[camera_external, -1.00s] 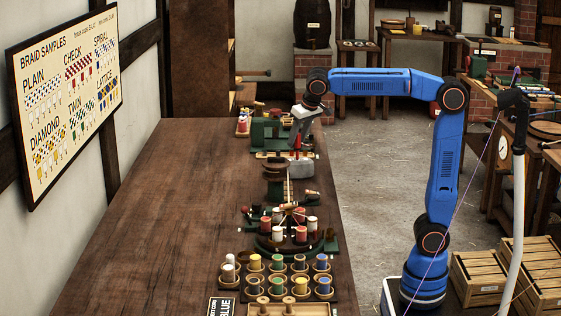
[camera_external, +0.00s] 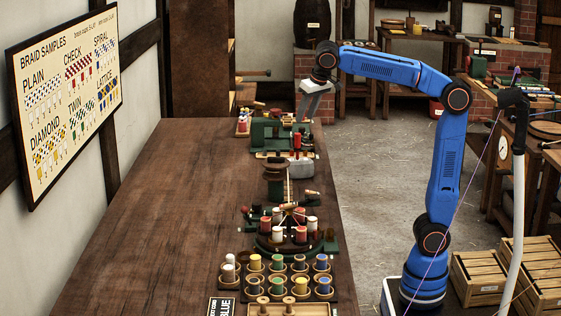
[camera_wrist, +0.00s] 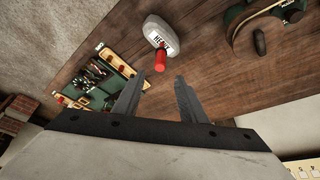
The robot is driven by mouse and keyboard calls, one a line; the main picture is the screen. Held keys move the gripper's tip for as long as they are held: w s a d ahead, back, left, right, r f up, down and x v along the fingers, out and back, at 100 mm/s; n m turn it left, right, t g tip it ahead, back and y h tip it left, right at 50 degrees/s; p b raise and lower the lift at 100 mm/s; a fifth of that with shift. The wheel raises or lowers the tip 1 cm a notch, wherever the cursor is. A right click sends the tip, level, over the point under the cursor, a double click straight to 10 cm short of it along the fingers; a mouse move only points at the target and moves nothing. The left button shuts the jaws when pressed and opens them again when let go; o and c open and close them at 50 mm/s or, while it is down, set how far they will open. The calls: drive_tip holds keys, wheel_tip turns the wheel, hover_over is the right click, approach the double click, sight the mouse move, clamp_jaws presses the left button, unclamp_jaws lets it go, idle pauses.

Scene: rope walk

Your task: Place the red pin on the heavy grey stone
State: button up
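The heavy grey stone (camera_external: 301,169) sits on the long wooden table near its right edge; its labelled top shows in the wrist view (camera_wrist: 153,27). The red pin (camera_external: 298,141) stands upright at the stone, apparently on it; in the wrist view the pin (camera_wrist: 160,61) overlaps the stone's near end and points toward the camera. My gripper (camera_external: 308,115) hangs above and beyond the pin, apart from it. In the wrist view my gripper (camera_wrist: 158,82) has its two fingers spread, with nothing between them.
A green device (camera_external: 266,132) stands just beyond the stone. A dark spool (camera_external: 275,168) is close on the stone's left. Nearer are a round stand of bobbins (camera_external: 262,244) and a rack of coloured spools (camera_external: 277,283). The table's left half is clear.

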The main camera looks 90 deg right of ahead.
drive_tip(key=s+a+f+n+y, duration=0.1)
drive_tip(key=s+a+f+n, duration=0.2)
drive_tip(key=s+f, duration=0.6)
drive_tip(key=s+a+f+n+t+y, duration=0.1)
drive_tip(key=s+a+f+n, duration=0.1)
drive_tip(key=s+f, duration=0.8)
drive_tip(key=s+a+f+n+y, duration=0.1)
drive_tip(key=s+a+f+n, duration=0.2)
drive_tip(key=s+f, duration=0.7)
drive_tip(key=shift+a+f+n+t, duration=0.3)
drive_tip(key=shift+f+n, duration=0.2)
drive_tip(key=shift+f, duration=0.45)
